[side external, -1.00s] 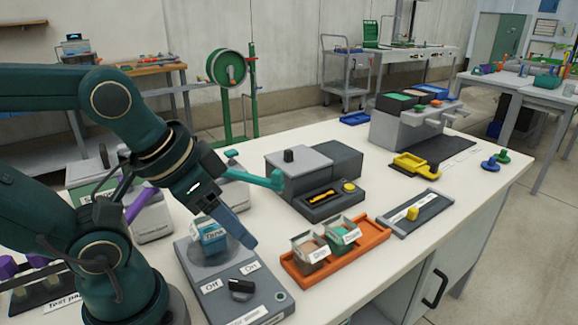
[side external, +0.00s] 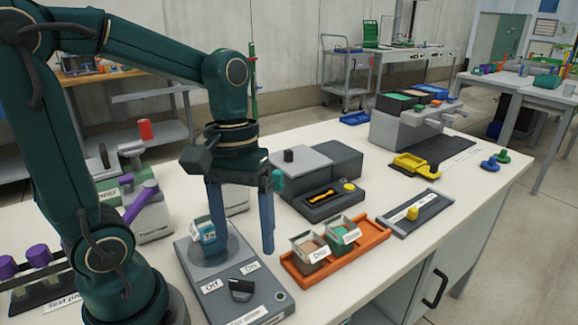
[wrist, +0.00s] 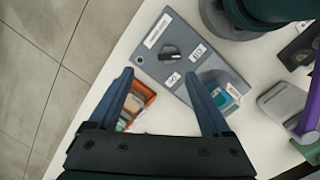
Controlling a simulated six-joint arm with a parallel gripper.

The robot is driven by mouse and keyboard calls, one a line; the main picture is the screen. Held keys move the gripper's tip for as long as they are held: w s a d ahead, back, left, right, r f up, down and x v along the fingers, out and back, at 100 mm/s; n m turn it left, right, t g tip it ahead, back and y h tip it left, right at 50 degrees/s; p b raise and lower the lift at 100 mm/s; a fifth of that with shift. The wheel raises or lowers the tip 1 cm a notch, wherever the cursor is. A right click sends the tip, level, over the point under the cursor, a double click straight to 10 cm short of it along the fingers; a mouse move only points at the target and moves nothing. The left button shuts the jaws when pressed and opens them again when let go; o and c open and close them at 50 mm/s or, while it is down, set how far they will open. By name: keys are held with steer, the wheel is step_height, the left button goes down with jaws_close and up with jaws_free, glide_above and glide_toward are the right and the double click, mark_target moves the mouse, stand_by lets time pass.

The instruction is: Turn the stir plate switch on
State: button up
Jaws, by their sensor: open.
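The grey stir plate (side external: 205,265) sits on the white bench. Its black switch knob (side external: 241,289) is near the front, between an "Off" label (side external: 211,286) and an "On" label (side external: 250,267). Which label the knob points to is too small to tell. A labelled beaker with blue contents (side external: 203,232) stands on the plate's round top. My gripper (side external: 243,242) points down, open and empty, above the plate. In the wrist view, the knob (wrist: 171,53) shows just beyond and between the fingertips (wrist: 157,73), apart from both.
An orange tray (side external: 376,243) with two labelled containers is right of the plate. Behind stands a grey device with a yellow button (side external: 348,187). A slider panel with a yellow handle (side external: 412,213) is farther right. A purple-handled device (side external: 146,212) is left.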

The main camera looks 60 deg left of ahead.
mark_target(241, 281)
steer(key=f+g, duration=0.1)
steer(key=a+f+n+h, duration=0.1)
steer(key=f+n+g, duration=0.1)
steer(key=f, duration=0.1)
steer(key=shift+w+a+g, duration=0.3)
steer(key=shift+a, duration=0.1)
steer(key=shift+x, duration=2.5)
jaws_close()
